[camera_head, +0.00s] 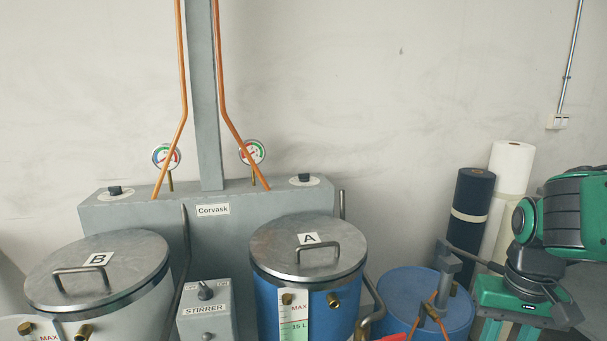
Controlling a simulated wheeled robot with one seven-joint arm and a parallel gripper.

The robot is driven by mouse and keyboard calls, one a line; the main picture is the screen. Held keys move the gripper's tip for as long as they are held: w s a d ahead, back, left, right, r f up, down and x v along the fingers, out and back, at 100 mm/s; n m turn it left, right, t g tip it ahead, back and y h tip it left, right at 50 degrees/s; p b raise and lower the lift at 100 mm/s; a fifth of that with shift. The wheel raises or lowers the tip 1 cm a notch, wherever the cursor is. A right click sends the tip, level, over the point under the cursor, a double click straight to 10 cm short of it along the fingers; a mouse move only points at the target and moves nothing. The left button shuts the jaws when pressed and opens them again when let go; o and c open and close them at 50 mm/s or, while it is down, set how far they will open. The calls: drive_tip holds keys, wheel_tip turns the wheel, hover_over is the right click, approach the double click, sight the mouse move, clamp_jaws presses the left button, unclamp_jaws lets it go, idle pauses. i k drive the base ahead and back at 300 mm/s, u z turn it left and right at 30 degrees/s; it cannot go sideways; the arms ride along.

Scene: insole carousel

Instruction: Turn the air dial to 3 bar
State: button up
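Two small black dials sit on pale round scale plates on top of the grey Corvask cabinet, a left dial (115,190) and a right dial (304,178). Their markings are too small to read. Which dial is the air dial is not clear. My green and black arm is at the far right, with my gripper (515,300) low there, well away from both dials.
Lidded pots B (130,262) and A (345,255) stand before the cabinet, with a stirrer switch box (207,318) between them. A blue drum (400,292) and upright rolls (472,205) are to the right. Orange pipes (183,70) rise beside a grey column.

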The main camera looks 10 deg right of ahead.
sight(304, 177)
drive_tip(key=z, duration=0.05)
drive_tip(key=i, duration=1)
drive_tip(key=u, duration=0.1)
